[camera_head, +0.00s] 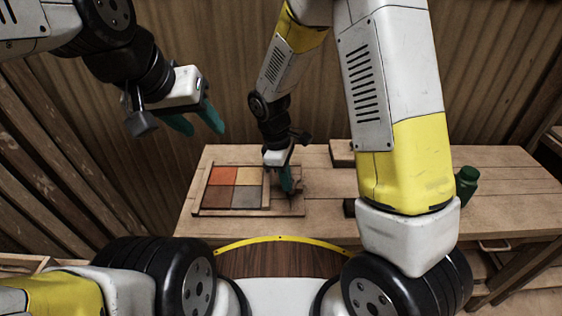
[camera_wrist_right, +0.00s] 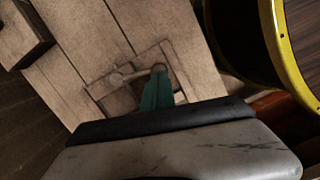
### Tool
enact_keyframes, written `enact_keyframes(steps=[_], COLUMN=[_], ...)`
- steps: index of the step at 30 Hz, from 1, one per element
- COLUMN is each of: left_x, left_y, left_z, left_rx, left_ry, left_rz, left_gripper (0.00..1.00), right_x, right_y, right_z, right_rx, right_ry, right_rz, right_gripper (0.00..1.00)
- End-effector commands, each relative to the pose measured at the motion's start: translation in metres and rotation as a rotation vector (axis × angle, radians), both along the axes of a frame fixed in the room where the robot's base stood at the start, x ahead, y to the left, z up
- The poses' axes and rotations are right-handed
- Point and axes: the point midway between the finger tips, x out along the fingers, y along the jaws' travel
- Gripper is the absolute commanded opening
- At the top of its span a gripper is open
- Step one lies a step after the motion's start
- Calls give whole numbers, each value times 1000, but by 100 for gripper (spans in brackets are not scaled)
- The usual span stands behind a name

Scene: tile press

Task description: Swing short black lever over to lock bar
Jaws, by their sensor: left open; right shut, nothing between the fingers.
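The tile press is a wooden frame (camera_head: 231,213) on the bench, holding orange, tan, brown and grey tiles. A wooden bar (camera_head: 266,190) runs along the right side of the tiles. My right gripper (camera_head: 288,190) is shut and empty, pointing down just right of this bar. In the right wrist view its teal fingertips (camera_wrist_right: 158,76) are at a small rod-like piece with rounded ends (camera_wrist_right: 138,74) on the frame; I cannot tell if they touch. The short black lever is not clearly distinguishable; a small dark patch lies beside the right fingertips. My left gripper (camera_head: 206,130) is open and empty, raised left of the bench.
The wooden bench (camera_head: 320,225) has free room in front of the press. A small dark block (camera_head: 349,207) lies to its right, a wooden block (camera_head: 342,150) at the back. A green bottle (camera_head: 467,185) stands far right, beyond my right arm. A plank wall closes the back.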

Motion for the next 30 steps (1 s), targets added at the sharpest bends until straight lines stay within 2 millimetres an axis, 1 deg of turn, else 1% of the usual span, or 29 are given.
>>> enact_keyframes(steps=[5, 21, 30], left_x=[0, 0, 0], left_y=[0, 0, 0], left_z=[0, 0, 0], left_rx=[0, 0, 0], left_ry=[0, 0, 0], left_rz=[0, 0, 0], left_gripper=[45, 45, 45], right_x=[-2, -8, -8], right_y=[-6, -31, -38], right_z=[0, 0, -1], right_rx=[0, 0, -1], right_ry=[0, 0, 3], right_rz=[65, 371, 449], right_gripper=[0, 0, 0])
